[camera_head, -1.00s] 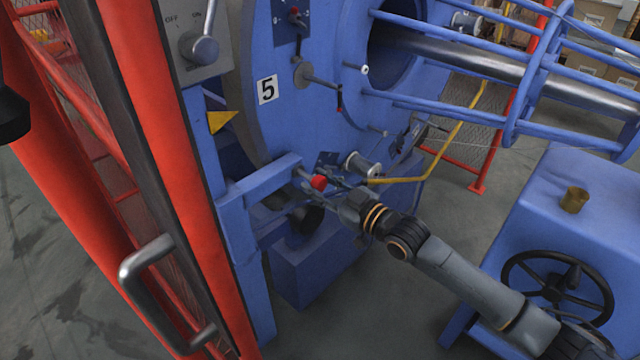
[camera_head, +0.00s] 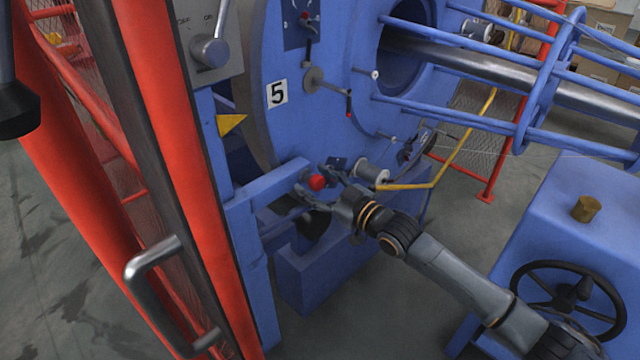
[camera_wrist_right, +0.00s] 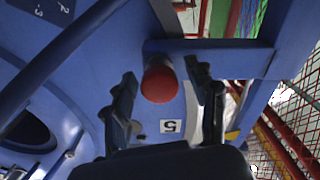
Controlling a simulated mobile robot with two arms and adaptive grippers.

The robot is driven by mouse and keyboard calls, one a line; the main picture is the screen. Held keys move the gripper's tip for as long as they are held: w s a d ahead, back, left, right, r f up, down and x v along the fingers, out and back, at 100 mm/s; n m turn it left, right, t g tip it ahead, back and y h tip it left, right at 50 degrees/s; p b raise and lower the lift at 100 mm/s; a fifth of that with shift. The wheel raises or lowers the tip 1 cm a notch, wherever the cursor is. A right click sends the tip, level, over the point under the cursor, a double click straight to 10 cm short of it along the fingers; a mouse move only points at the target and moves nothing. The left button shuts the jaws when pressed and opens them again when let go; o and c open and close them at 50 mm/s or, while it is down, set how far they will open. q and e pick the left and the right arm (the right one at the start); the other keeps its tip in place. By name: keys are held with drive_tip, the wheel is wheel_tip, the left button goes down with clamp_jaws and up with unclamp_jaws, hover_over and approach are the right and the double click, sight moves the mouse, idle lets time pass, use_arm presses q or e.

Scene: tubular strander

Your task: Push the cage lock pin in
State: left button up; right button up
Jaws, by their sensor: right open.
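The cage lock pin shows as a red round knob (camera_head: 316,182) at the end of the blue beam beside the number 5 disc. It also shows in the right wrist view (camera_wrist_right: 160,82), end on. My right gripper (camera_head: 320,189) is open, with one finger above the knob and one below it in the head view. In the right wrist view the open fingers (camera_wrist_right: 164,74) stand left and right of the knob, with gaps on both sides. I cannot tell how deep the pin sits. My left gripper's fingers are not in view.
A red mesh door with a metal handle (camera_head: 150,280) stands at the left. The blue disc (camera_head: 345,120) carries levers, and a yellow bar (camera_head: 455,150) runs right of my gripper. A blue cabinet with a black handwheel (camera_head: 570,295) is at the lower right.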

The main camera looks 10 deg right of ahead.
drive_tip(key=v, duration=1.2)
